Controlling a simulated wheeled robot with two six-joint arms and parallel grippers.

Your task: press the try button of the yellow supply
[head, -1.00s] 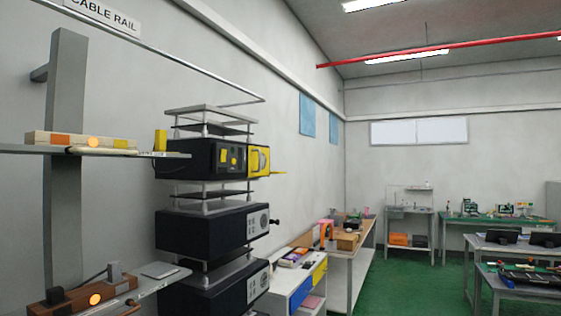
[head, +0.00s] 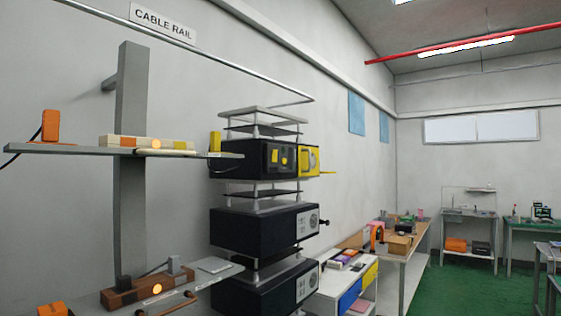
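The supply with yellow parts is a black box (head: 255,158) at the top of a rack of black units in the middle of the head view. Its right-hand face is a yellow panel (head: 307,159), seen at a steep angle, with a yellow piece sticking out to the right. Small yellow squares (head: 280,157) show on its dark side. I cannot tell which part is the try button. Neither of my grippers is in view.
Black units with grey panels sit lower in the rack (head: 255,228). Left of it, two grey shelves on a post (head: 132,90) hold a cream-and-orange strip (head: 128,141), an orange block (head: 50,126) and a brown strip (head: 130,293).

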